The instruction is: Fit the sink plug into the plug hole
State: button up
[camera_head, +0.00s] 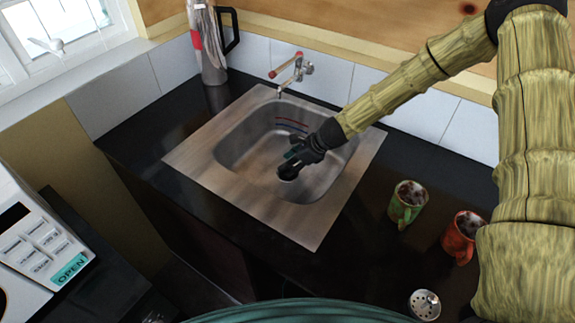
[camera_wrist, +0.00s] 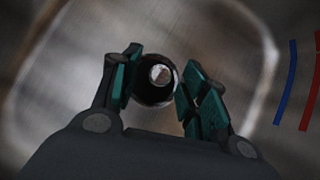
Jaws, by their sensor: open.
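My gripper (camera_head: 290,165) reaches down into the metal sink (camera_head: 225,165), over the basin. In the wrist view its teal-padded fingers (camera_wrist: 157,88) are apart. A dark, round, glossy piece with a pale centre, which looks like the sink plug (camera_wrist: 147,92), shows between them. It seems nearer the left finger; I cannot tell whether either finger touches it. In the head view a black piece (camera_head: 288,172) with a paler underside shows at the fingertips. The plug hole cannot be made out apart from it, so I cannot tell whether the plug is seated.
The tap (camera_head: 298,68) stands behind the basin. A steel flask (camera_head: 210,50) is at the back left. A green mug (camera_head: 407,205), a red mug (camera_head: 462,238) and a perforated metal-topped item (camera_head: 424,304) stand right of the sink.

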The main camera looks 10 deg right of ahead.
jog(key=v, duration=1)
dwell(0.5)
